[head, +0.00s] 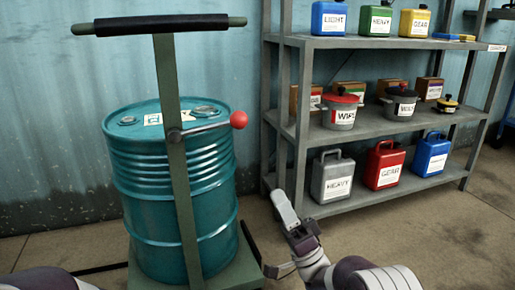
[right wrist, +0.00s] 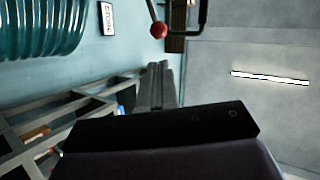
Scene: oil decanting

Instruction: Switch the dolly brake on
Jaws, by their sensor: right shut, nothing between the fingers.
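The dolly (head: 180,190) has a green upright post and a black-sleeved handle (head: 160,24) across its top. A brake lever ending in a red knob (head: 239,119) sticks out to the right from the post, tilted slightly up. The red knob (right wrist: 158,29) also shows in the right wrist view, beyond the fingertips. A teal drum (head: 140,220) stands on the dolly behind the post. My right gripper (head: 284,205) is shut and empty, below and to the right of the knob, apart from it. Its closed fingers (right wrist: 158,85) show in the right wrist view. My left gripper is out of view.
A grey metal shelf (head: 345,133) with several labelled cans and tubs stands right of the drum, behind my right gripper. A grey jerrycan (head: 331,180) sits on its lowest board. Floor (head: 450,235) at the right front is clear.

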